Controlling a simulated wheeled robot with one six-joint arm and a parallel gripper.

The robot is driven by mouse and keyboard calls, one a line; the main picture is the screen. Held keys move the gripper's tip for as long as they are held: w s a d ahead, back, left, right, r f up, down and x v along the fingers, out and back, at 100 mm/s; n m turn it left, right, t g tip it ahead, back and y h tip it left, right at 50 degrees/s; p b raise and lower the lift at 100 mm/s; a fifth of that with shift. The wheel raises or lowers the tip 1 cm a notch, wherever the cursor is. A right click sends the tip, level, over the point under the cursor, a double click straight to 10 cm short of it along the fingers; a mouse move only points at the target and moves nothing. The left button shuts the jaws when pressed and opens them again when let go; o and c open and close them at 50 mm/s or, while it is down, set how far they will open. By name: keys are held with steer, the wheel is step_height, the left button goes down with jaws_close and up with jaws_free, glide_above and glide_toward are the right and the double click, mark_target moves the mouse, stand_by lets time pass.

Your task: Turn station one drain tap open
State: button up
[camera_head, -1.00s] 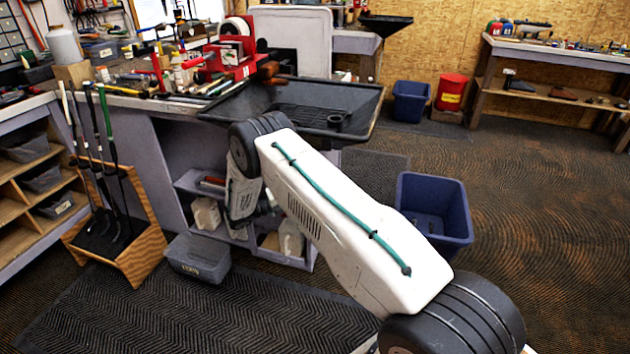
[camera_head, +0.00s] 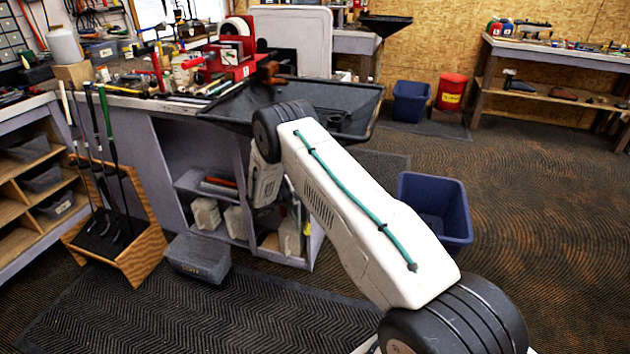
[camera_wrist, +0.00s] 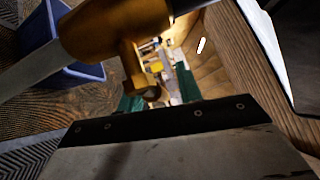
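In the wrist view a brass-coloured tap (camera_wrist: 115,27) fills the top left and middle, close to the camera. A pale pipe or bar (camera_wrist: 32,70) runs from it to the left, and a dark pipe leaves it at the upper right. A brass arm of the tap hangs down towards my gripper (camera_wrist: 158,92). Two dark green finger parts show apart, with a gap between them, and the brass end overlaps this gap. I cannot tell whether it touches a finger. In the head view my gripper and the tap are hidden behind my arm and the black tray (camera_head: 352,95).
The black tray sits at the end of the cluttered workbench (camera_head: 125,102). Shelves with pale jugs (camera_head: 205,213) are below. A blue bin (camera_head: 436,215) stands right of my arm. A grey box (camera_head: 196,258) and a wooden club rack (camera_head: 148,254) are on the left floor.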

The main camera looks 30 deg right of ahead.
jaws_close()
